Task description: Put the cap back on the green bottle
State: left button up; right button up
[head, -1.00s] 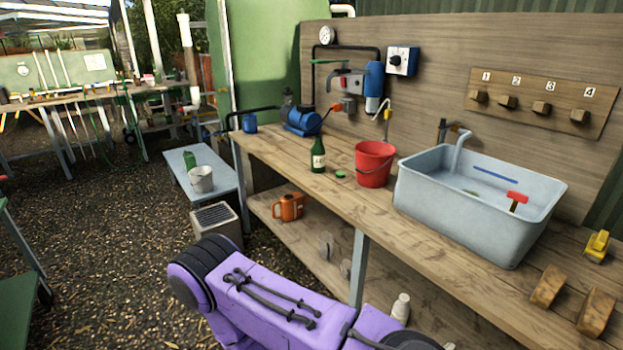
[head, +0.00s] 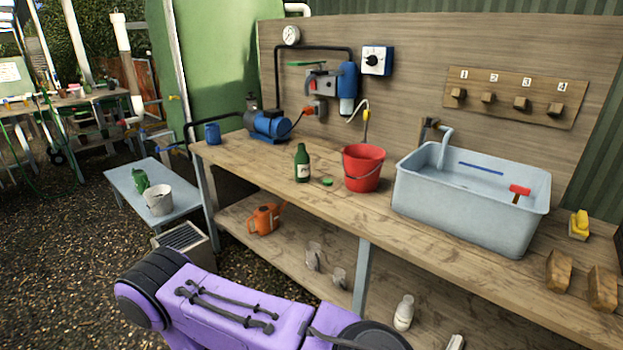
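The green bottle (head: 302,168) stands upright on the wooden workbench and has a pale label. Its mouth is too small to see clearly. A small flat green cap (head: 327,182) lies on the bench just right of the bottle, apart from it. Neither of my grippers is in view. A purple part of my own body fills the lower middle of the view.
A red bucket (head: 363,169) stands close right of the cap. A grey sink (head: 470,208) is further right. A blue pump (head: 268,124) and blue mug (head: 212,133) are to the left. The bench (head: 255,160) is clear in front of the bottle.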

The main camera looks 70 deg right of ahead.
aim_at(302, 161)
jog(key=z, duration=0.3)
jog(key=i, duration=1.25)
jog(key=z, duration=1.6)
jog(key=i, duration=0.75)
jog(key=z, duration=0.8)
